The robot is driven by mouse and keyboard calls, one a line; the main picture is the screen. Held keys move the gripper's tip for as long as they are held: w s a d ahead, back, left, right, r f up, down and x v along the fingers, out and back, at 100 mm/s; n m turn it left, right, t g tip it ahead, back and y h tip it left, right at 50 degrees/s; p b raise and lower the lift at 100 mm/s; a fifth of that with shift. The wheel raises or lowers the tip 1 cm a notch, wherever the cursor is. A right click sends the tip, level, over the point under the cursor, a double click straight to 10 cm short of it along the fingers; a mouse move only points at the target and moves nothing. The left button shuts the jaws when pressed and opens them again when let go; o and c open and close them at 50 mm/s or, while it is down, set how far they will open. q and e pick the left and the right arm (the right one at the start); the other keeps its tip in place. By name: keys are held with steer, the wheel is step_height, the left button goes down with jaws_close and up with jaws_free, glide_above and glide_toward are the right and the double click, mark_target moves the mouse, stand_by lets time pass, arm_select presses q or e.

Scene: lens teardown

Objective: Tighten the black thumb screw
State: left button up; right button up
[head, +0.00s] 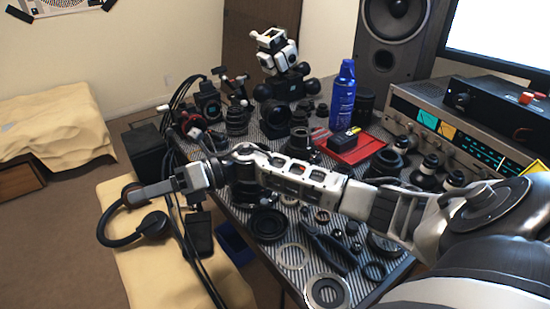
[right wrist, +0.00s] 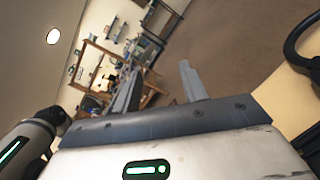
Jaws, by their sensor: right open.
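My right arm crosses the head view from the right, and its gripper (head: 138,194) is at the left, past the table's left edge. It is over the beige surface with the headphones, apart from the parts on the table. In the right wrist view the two fingers of the gripper (right wrist: 158,88) stand apart with nothing between them. I cannot pick out the black thumb screw among the many dark parts on the ribbed table mat (head: 295,262); my arm hides some of the table. My left gripper is not in view.
Black headphones (head: 116,232) lie below the right gripper. Lens parts and rings crowd the table, with a red tray (head: 357,150), a blue spray can (head: 342,100) and a black-handled tool (head: 328,249). A receiver (head: 425,118) and speaker (head: 392,40) stand behind. Cables hang at the table's left edge.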

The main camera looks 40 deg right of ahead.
steer(key=w+d+r+n+g+h+b, duration=0.1)
steer(key=w+d+n+g+h, duration=0.15)
steer(key=d+n+h, duration=0.6)
steer(key=s+d+r+h+b, duration=0.1)
steer(key=s+d+r, duration=0.15)
steer(key=d, duration=0.65)
steer(key=s+d+r+h, duration=0.1)
steer(key=d+r+h, duration=0.15)
steer(key=d, duration=0.65)
steer(key=s+d+r+h+b, duration=0.15)
steer(key=d+r, duration=0.25)
steer(key=d, duration=0.5)
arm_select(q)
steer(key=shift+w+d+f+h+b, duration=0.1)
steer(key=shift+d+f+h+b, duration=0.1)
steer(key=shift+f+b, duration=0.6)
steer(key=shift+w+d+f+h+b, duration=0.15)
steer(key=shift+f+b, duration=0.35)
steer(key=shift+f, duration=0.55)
arm_select(e)
steer(key=a+f, duration=0.3)
steer(key=f, duration=0.4)
steer(key=w+a+f+g, duration=0.1)
steer(key=a+f, duration=0.1)
steer(key=f, duration=0.5)
steer(key=shift+a+f+y, duration=0.3)
steer(key=shift+a+y, duration=0.05)
steer(key=shift+a, duration=0.05)
steer(key=shift+m, duration=0.25)
jaws_close()
